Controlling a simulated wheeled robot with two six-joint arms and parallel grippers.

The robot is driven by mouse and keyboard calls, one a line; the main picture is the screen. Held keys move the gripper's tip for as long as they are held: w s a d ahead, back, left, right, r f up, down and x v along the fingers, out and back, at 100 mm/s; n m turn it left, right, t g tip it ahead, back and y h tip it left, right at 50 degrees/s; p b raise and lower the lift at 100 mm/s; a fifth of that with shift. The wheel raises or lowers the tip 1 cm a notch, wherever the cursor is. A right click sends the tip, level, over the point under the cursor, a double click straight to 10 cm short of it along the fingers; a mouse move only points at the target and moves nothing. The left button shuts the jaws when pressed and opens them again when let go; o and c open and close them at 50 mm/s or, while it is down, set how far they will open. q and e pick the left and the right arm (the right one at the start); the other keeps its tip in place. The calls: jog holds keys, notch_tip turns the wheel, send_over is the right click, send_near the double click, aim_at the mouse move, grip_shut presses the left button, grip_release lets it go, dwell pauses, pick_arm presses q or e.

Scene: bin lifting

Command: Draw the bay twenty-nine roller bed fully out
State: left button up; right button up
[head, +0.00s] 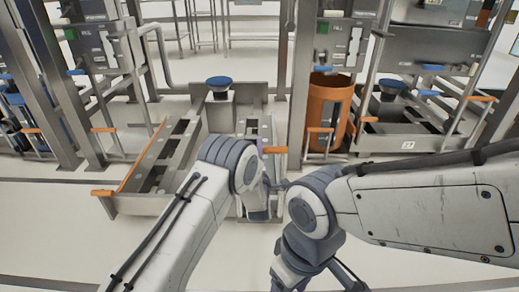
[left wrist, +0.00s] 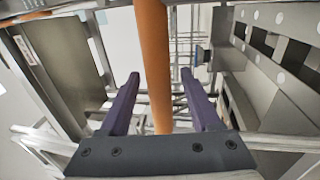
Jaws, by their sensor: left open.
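The roller bed (head: 176,150) is a grey metal frame in the middle bay in the head view, standing out toward me past the uprights. I cannot read a bay number on it. An orange handle (head: 273,150) is at its right side and another orange handle (head: 103,193) at its front left corner. My left gripper (head: 262,148) is at the right handle, partly hidden by my arm. In the left wrist view its two purple fingers (left wrist: 160,90) are open, with an orange bar (left wrist: 153,55) running between them, apart from both.
A blue-topped round part (head: 219,83) stands behind the bed. An orange bin (head: 331,108) stands in the right bay beside grey uprights (head: 296,90). The pale floor (head: 60,235) in front is clear at the left.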

pick_arm(q)
jog(key=shift+w+r+b, duration=0.2)
jog(key=shift+w, duration=0.6)
jog(key=shift+w+r+b, duration=0.15)
jog(key=shift+w+b, duration=0.05)
jog(key=shift+w, duration=0.55)
grip_shut()
jog(key=shift+f, duration=0.1)
